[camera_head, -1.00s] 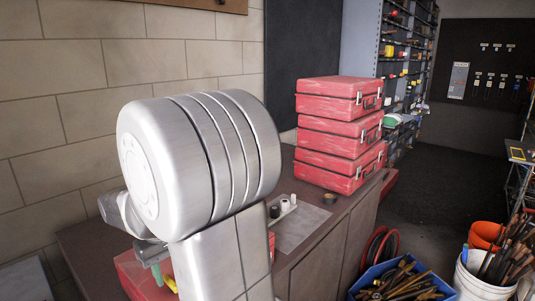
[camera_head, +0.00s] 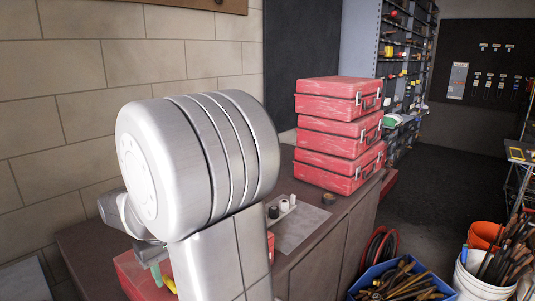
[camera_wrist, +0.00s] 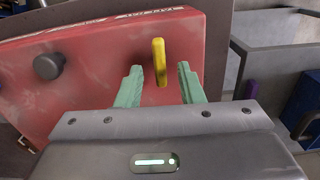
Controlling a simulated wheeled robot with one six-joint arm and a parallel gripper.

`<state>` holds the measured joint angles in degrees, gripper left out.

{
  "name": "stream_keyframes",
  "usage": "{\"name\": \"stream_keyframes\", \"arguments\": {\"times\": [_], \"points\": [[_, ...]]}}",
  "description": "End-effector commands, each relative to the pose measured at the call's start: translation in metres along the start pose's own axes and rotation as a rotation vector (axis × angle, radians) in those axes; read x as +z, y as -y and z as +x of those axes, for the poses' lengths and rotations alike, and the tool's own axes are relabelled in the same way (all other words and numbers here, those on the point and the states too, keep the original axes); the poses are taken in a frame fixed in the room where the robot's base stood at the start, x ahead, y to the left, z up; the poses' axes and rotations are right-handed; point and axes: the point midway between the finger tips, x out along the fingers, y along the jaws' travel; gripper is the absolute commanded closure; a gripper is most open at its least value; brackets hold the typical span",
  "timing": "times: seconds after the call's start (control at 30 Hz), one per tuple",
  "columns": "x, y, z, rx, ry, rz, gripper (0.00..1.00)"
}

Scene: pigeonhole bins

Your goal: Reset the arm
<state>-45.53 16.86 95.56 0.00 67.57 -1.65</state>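My gripper (camera_wrist: 159,76) shows in the wrist view with its two green fingers spread apart. A yellow upright piece (camera_wrist: 159,60) stands in line with the gap between the fingers, with space on both sides; I cannot tell its depth exactly. It seems to be on or in front of a red box (camera_wrist: 90,70) with a dark round knob (camera_wrist: 48,66). In the head view my arm's big silver joint covers much of the middle. A green finger (camera_head: 156,273) shows low by the red box (camera_head: 132,272), near a yellow bit (camera_head: 171,283).
A stack of red cases (camera_head: 335,135) stands on the brown counter (camera_head: 330,235). Tape rolls (camera_head: 283,206) lie nearer. A blue crate (camera_head: 405,283) and a white bucket (camera_head: 480,280) of tools stand on the floor at right. A block wall is behind.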

Motion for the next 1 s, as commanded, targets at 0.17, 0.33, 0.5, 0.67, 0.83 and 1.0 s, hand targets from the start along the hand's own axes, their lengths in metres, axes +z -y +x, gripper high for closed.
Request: {"name": "stream_keyframes", "arguments": {"times": [0.17,0.33,0.5,0.67,0.83,1.0], "points": [[-0.001,0.000,-0.037,0.000,-0.005,0.000,0.65],[-0.001,0.000,-0.071,0.000,-0.005,0.000,0.65],[-0.001,0.000,-0.106,0.000,-0.006,0.000,0.65],[0.001,0.000,-0.082,0.000,0.006,0.000,0.65],[0.001,0.000,-0.048,0.000,0.005,0.000,0.65],[0.001,0.000,-0.013,0.000,0.005,0.000,0.65]]}}
